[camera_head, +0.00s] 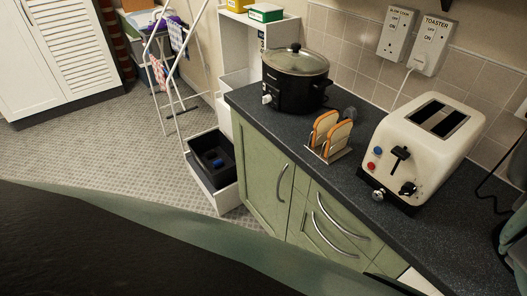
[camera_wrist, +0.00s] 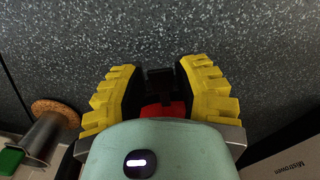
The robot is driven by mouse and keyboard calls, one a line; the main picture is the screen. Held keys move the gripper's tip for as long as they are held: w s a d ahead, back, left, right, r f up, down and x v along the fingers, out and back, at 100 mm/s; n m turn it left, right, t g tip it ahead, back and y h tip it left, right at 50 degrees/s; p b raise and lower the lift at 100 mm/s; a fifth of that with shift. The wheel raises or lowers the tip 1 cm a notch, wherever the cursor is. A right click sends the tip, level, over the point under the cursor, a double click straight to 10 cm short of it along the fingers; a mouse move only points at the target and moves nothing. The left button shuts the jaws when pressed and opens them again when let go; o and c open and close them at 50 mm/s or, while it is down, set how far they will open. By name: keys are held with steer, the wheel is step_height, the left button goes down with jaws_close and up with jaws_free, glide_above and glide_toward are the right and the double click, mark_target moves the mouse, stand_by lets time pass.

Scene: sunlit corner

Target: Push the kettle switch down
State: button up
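I cannot pick out the kettle or its switch for certain in either view. A grey-green shape with dark parts is cut off at the right edge of the head view; I cannot tell whether it is the kettle or part of my arm. In the wrist view my gripper (camera_wrist: 159,68) has its yellow ribbed fingers apart, over the dark speckled worktop (camera_wrist: 160,25). A small black part and a red part show low between the fingers; I cannot tell what they belong to. Nothing is visibly gripped.
The worktop (camera_head: 353,195) holds a cream toaster (camera_head: 425,140), a toast rack (camera_head: 331,135) with bread, and a black slow cooker (camera_head: 296,80). A cork-topped container (camera_wrist: 54,110) and a box (camera_wrist: 290,158) flank my gripper. An open drawer (camera_head: 215,165) juts over the floor.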

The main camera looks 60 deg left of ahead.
jaws_close()
steer(key=o, duration=0.5)
jaws_free()
steer(key=shift+o, duration=0.2)
steer(key=shift+r, duration=0.1)
steer(key=shift+w+r, duration=0.15)
steer(key=shift+r, duration=0.8)
step_height(320, 180, up, 10)
stand_by(0.7)
